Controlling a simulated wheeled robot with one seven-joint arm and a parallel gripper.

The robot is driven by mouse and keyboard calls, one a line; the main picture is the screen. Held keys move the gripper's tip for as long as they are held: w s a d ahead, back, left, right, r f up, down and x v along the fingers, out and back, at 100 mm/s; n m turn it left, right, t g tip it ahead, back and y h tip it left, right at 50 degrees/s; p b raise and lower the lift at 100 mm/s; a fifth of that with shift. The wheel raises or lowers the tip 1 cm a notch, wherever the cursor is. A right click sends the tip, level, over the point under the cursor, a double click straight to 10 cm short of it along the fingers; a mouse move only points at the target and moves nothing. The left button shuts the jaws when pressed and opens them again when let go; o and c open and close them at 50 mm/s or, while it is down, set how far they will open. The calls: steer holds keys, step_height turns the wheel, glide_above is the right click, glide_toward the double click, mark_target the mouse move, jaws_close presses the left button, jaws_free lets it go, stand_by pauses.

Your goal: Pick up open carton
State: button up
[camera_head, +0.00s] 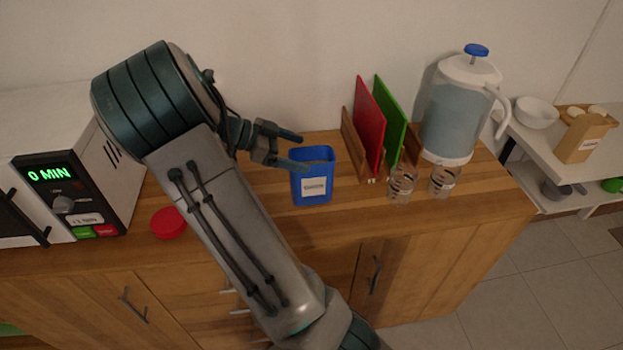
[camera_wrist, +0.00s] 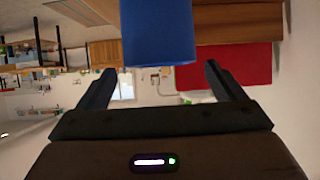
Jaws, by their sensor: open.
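A blue open-topped carton (camera_head: 312,187) with a white label stands upright on the wooden counter. It also shows in the wrist view (camera_wrist: 158,35), at the top middle, ahead of and between my fingers. My gripper (camera_head: 301,153) is open and empty at the carton's upper left, with its fingertips close to the rim. In the wrist view my gripper's two fingers (camera_wrist: 160,70) are spread wide. I cannot tell whether a fingertip touches the carton. The inside of the carton is mostly hidden.
A red lid (camera_head: 169,223) lies left of my arm, near a microwave (camera_head: 60,170). Right of the carton stand a red board (camera_head: 369,120), a green board (camera_head: 391,115), two glasses (camera_head: 402,184) and a water dispenser (camera_head: 455,115). A brown carton (camera_head: 583,138) is on the far-right shelf.

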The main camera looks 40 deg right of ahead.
mark_target(312, 156)
steer(key=p+x, duration=0.1)
steer(key=x, duration=0.3)
steer(key=shift+s+d+f, duration=0.15)
steer(key=shift+d+f, duration=0.1)
steer(key=c, duration=1.7)
